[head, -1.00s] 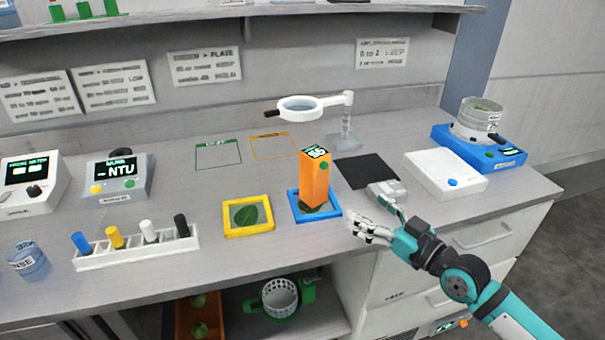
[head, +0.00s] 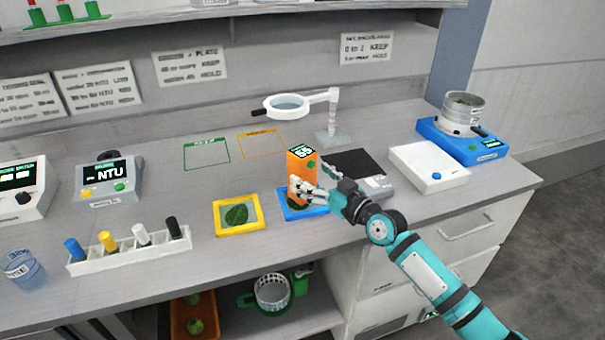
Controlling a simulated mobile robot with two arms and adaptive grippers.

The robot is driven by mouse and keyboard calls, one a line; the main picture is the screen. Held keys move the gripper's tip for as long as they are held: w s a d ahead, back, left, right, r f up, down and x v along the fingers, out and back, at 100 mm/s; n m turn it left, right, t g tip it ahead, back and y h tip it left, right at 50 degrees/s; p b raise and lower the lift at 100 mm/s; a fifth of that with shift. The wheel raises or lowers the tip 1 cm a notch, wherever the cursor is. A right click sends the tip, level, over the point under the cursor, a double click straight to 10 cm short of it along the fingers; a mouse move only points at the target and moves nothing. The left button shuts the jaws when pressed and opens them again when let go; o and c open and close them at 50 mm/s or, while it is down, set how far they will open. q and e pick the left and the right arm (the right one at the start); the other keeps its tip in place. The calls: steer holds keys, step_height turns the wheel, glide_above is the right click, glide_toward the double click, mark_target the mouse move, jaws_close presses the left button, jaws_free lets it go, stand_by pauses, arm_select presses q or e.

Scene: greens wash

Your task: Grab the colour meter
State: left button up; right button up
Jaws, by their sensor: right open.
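The colour meter, taken to be the orange upright box (head: 302,163) with a small display on top, stands on the blue-framed tray (head: 287,212) in the head view. My right gripper (head: 300,192) is open at the lower front of the orange box, with its fingers in front of and beside it. I cannot tell whether the fingers touch it. The fingers and wrist hide the lower part of the box and much of the blue frame. My left gripper is not in view.
A yellow-framed tray (head: 219,219) with a leaf lies left of the blue one. A magnifier (head: 287,105) on a stand is behind. A dark-topped scale (head: 378,188) and a white box (head: 428,162) are to the right. A marker rack (head: 130,256) is at left.

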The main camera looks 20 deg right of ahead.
mark_target(310, 173)
steer(key=x, duration=0.4)
steer(key=shift+w+a+r, duration=0.1)
steer(key=shift+a+r, duration=0.05)
steer(key=shift+r, duration=0.05)
steer(key=shift+c, duration=0.7)
steer(key=c, duration=1.1)
steer(key=shift+c, duration=1.1)
steer(key=shift+r, duration=0.1)
steer(key=shift+r, duration=0.1)
